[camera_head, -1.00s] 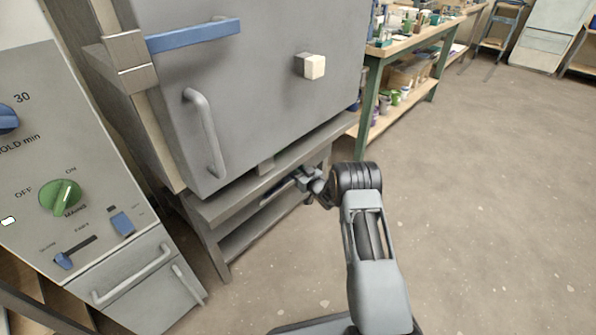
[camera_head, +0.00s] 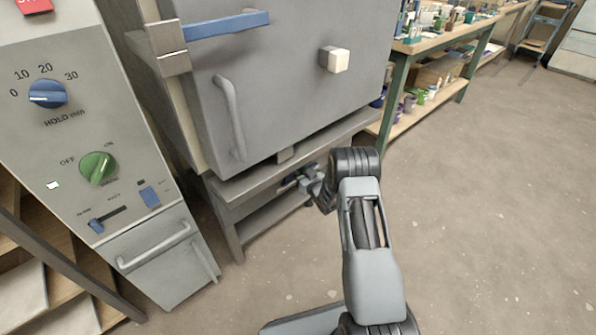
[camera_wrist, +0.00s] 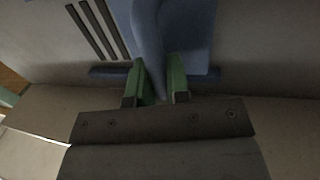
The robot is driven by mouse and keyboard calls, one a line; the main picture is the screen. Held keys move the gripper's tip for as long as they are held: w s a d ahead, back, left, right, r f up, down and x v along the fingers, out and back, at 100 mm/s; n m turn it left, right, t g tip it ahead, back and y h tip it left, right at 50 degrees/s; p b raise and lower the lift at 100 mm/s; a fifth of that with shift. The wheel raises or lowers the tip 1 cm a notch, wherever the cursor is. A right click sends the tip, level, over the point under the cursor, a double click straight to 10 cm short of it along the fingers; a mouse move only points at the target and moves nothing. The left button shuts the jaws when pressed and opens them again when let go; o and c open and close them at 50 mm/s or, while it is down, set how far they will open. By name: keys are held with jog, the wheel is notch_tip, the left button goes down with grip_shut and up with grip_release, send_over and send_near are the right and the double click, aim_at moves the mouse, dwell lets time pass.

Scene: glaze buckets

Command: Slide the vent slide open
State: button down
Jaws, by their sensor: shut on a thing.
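The vent slide (camera_wrist: 195,35) is a blue plate with an upright blue handle (camera_wrist: 147,35) in the wrist view. Several dark slots (camera_wrist: 97,30) show uncovered to the left of the plate. My gripper (camera_wrist: 159,72) has its green fingers on either side of the handle and is shut on it. In the head view my gripper (camera_head: 304,184) is low under the kiln body, at the stand. The slide is small there and mostly hidden by my gripper.
The grey kiln (camera_head: 285,80) with its door handle (camera_head: 231,118) is above my gripper. A control panel (camera_head: 65,135) stands at the left. A workbench (camera_head: 430,44) with pots is behind at the right. The floor (camera_head: 500,210) at the right is clear.

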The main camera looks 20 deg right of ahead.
jog(key=shift+d, duration=0.1)
jog(key=c, duration=1.1)
grip_release()
jog(key=p+v, duration=0.3)
jog(key=v, duration=1.1)
jog(key=shift+p, duration=0.3)
jog(key=shift+w+r, duration=0.1)
jog(key=shift+r, duration=0.05)
